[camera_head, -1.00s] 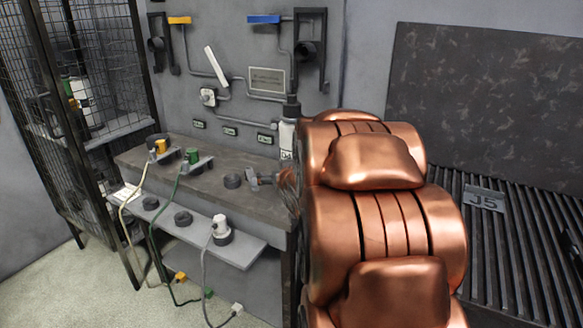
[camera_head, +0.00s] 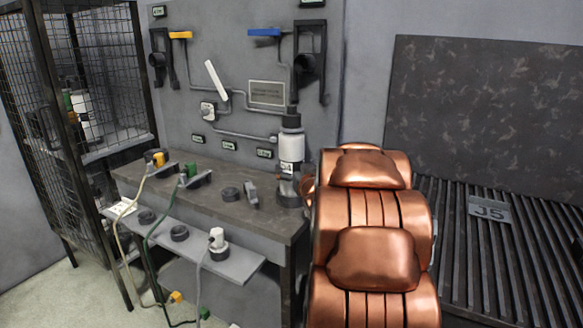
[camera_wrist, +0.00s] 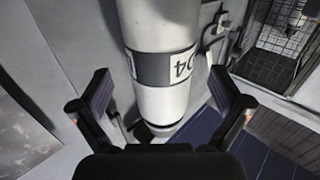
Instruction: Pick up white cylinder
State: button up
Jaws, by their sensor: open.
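The white cylinder (camera_head: 291,148) stands upright at the right end of the grey workbench (camera_head: 213,205), with a black top and a dark, round base. In the wrist view the cylinder (camera_wrist: 165,25) is large and central, with a dark band and a number that appears upside down. My gripper (camera_wrist: 160,86) is open, one finger on each side of the cylinder in the picture. Gaps show on both sides, and I cannot tell how far the cylinder reaches between the fingers.
A small grey bracket (camera_head: 251,191) and a dark ring (camera_head: 230,194) lie left of the cylinder. Plugs with cables hang along the bench and its lower shelf (camera_head: 225,262). A wall panel with pipes stands behind. A mesh cage (camera_head: 98,125) is at left, a slatted surface (camera_head: 515,255) at right.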

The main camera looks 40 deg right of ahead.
jog(key=shift+x, duration=2.3)
jog(key=c, duration=1.7)
jog(key=shift+r, duration=0.1)
jog(key=shift+c, duration=0.4)
jog(key=shift+r, duration=0.1)
